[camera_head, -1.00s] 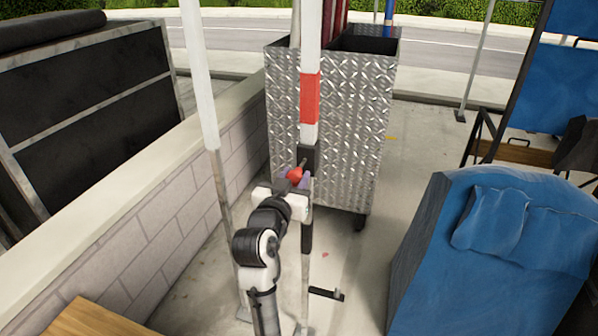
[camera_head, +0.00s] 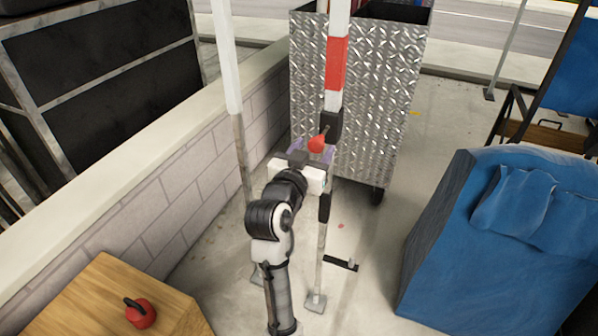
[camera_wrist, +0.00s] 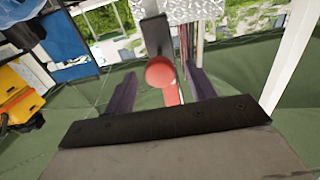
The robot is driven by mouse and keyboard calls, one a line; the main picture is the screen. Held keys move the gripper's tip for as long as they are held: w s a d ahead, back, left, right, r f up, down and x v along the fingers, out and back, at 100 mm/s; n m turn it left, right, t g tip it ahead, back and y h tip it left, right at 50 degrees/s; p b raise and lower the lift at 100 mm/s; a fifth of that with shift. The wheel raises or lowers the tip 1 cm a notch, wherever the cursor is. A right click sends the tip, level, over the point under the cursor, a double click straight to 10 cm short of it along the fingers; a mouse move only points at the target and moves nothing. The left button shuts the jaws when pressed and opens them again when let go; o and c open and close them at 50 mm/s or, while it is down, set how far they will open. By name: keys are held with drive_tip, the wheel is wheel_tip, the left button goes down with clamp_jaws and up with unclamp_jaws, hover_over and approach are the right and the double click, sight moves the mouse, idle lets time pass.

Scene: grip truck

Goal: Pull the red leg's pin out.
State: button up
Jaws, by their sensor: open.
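The red-banded leg (camera_head: 337,62) stands upright in the middle of the head view, white above and grey metal below. A black clamp (camera_head: 331,125) sits on it below the red band. The pin's round red knob (camera_head: 317,144) sticks out at the clamp; it also shows in the wrist view (camera_wrist: 160,71). The pin's shaft is hidden. My gripper (camera_head: 313,149) is open at the knob. In the wrist view, its purple fingers stand apart on either side of the knob, with visible gaps.
A plain white leg (camera_head: 227,60) stands left of the red-banded one. A diamond-plate cart (camera_head: 372,100) is close behind. A block wall (camera_head: 170,195) runs along the left. A red object with a black loop (camera_head: 140,313) rests on a wooden top (camera_head: 95,285). A blue-covered stack (camera_head: 450,260) is right.

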drive_tip(key=p+v, duration=0.7)
drive_tip(key=v, duration=0.5)
drive_tip(key=shift+p, duration=0.35)
